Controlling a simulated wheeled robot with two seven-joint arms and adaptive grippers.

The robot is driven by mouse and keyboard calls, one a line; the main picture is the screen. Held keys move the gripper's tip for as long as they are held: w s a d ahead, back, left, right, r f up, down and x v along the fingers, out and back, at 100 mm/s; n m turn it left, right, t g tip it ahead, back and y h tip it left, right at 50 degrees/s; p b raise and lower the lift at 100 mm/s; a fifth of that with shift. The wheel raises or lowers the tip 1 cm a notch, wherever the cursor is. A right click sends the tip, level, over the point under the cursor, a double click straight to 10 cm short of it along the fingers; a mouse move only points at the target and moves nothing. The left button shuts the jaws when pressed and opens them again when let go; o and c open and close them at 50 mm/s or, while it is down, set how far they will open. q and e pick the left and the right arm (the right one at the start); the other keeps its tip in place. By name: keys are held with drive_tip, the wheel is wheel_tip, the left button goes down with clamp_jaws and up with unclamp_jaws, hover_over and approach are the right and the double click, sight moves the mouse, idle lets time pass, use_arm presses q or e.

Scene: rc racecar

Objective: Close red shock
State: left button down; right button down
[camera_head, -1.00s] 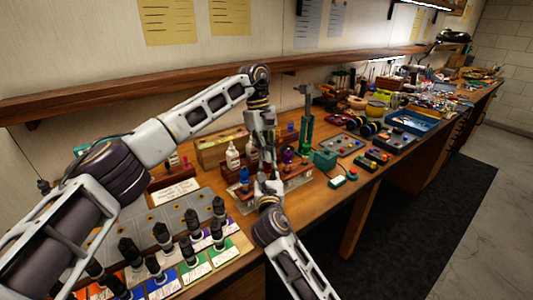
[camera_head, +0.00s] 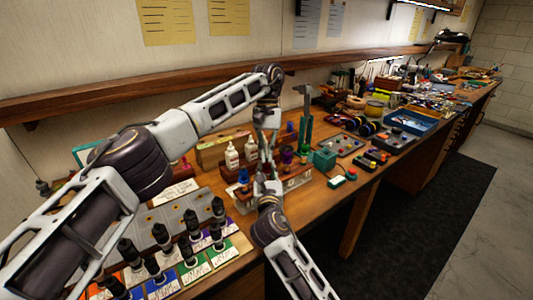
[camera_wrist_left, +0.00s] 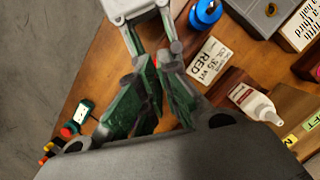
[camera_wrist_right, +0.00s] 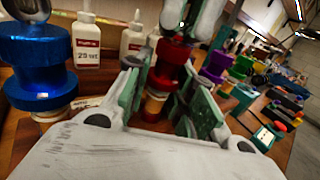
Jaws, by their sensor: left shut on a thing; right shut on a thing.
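The red shock (camera_wrist_right: 168,68) stands upright between the fingers of my right gripper (camera_wrist_right: 168,112), which is shut on its body in the right wrist view. In the head view my right gripper (camera_head: 266,178) reaches in from the front, and my left gripper (camera_head: 267,145) comes down from above it. In the right wrist view the left gripper's fingers (camera_wrist_right: 187,22) are at the top of the red shock. In the left wrist view my left gripper (camera_wrist_left: 158,115) is shut, with its fingers hiding most of what they hold. The shock's upper end is hidden.
A blue shock (camera_wrist_right: 40,68) and white oil bottles (camera_wrist_right: 86,42) stand to the left in the right wrist view. A purple shock (camera_wrist_right: 216,66) stands to the right. A card reading RED (camera_wrist_left: 207,62) lies nearby. A green post (camera_head: 306,120) rises right of my grippers.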

use_arm(q)
drive_tip(key=m, duration=0.3)
drive_tip(key=m+y, duration=0.1)
drive_tip(key=m, duration=0.2)
drive_tip(key=shift+m+t+y, duration=0.3)
drive_tip(key=c, duration=1.6)
unclamp_jaws()
drive_tip(key=shift+c, duration=0.2)
drive_tip(key=shift+o, duration=0.5)
drive_tip(key=shift+o, duration=1.1)
drive_tip(key=shift+d, duration=0.1)
drive_tip(key=shift+n, duration=0.4)
